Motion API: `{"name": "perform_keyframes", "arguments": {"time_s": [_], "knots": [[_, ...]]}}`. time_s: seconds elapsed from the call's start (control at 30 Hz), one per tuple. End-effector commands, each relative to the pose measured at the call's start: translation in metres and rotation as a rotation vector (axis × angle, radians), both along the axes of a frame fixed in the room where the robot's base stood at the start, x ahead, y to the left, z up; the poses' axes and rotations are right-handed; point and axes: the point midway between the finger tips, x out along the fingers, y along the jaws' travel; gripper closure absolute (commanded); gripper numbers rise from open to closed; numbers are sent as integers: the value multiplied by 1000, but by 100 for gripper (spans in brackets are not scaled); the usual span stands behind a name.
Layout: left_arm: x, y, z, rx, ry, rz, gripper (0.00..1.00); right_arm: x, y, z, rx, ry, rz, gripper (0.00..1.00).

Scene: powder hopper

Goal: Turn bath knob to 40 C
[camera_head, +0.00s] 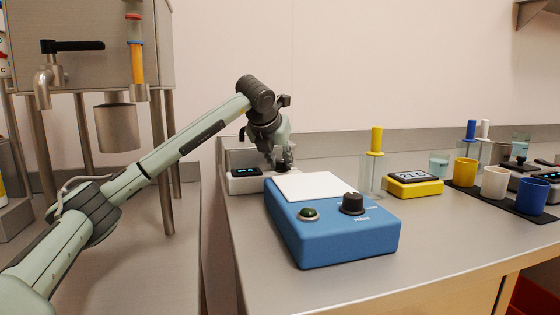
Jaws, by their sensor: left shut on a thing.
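The bath (240,185) is a white and grey unit with a dark display (246,172), at the back left of the bench, partly hidden behind the blue device. The display's digits are too small to read. My left gripper (282,161) comes down from above at the bath's right front and is shut on the dark bath knob (281,167). The fingers hide most of the knob, so its angle cannot be told. My right gripper is not in view.
A blue device (345,245) with a white top, green button and black knob (353,203) stands just in front. To the right are a yellow-handled tool (376,142), a yellow scale (413,186) and several cups on a dark mat (515,202). A steel hopper (110,45) stands left.

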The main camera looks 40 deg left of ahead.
Motion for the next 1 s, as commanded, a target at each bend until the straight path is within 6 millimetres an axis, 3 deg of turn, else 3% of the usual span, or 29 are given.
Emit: {"name": "perform_keyframes", "arguments": {"time_s": [0.2,0.57,1.0], "knots": [[0,0,0,-1,0,1,56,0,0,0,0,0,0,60],[-3,-1,4,0,-1,1,56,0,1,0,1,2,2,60],[-44,-15,47,1,-2,0,56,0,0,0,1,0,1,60]]}}
